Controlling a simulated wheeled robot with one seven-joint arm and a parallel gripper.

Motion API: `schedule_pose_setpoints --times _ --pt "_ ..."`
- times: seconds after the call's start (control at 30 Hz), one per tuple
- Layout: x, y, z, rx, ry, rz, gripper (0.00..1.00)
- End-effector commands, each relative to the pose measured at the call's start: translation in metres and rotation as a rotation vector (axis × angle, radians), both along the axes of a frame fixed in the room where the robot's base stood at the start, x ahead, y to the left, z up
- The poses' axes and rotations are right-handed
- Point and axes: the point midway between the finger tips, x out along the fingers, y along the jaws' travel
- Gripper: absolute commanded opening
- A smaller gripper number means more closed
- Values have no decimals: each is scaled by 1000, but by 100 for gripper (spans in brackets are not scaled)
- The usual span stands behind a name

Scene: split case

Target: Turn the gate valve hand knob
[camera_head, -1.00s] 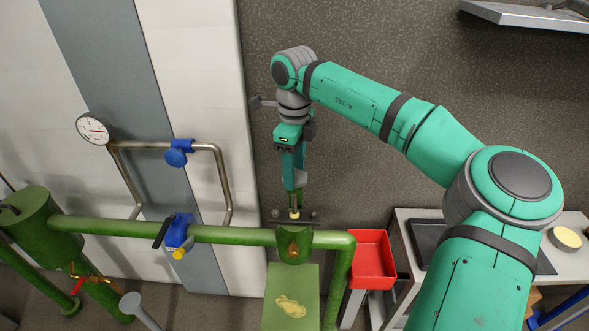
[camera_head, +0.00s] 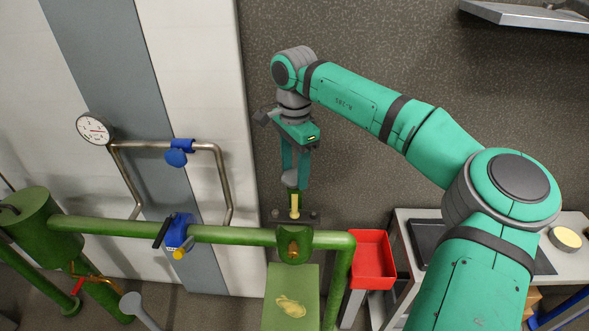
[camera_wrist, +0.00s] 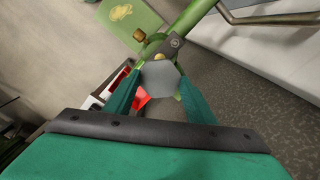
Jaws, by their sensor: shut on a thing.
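The gate valve is the green fitting (camera_head: 295,244) on the green pipe, with a short yellow stem (camera_head: 295,206) standing up from its top. The grey hand knob (camera_head: 290,178) sits on the stem and is largely covered by my fingers. In the wrist view the knob (camera_wrist: 161,79) is a flat grey plate with angled edges. My gripper (camera_head: 296,176) points straight down over the valve and is shut on the knob, one green finger on each side. In the wrist view the fingers flank the knob, with the valve's dark flange beyond it.
A red bin (camera_head: 372,262) stands right of the valve beside a cart (camera_head: 405,215). Left along the green pipe (camera_head: 130,229) is a blue valve (camera_head: 178,231). A steel pipe loop (camera_head: 226,185) with a gauge (camera_head: 94,129) stands behind.

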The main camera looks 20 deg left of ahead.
Motion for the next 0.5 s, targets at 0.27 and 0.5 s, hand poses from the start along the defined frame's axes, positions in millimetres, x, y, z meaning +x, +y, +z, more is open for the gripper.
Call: schedule_pose_setpoints --times 0.27,0.5 --pt "1 0 2 1 -3 116 27" --pt "1 0 2 2 -4 149 27"
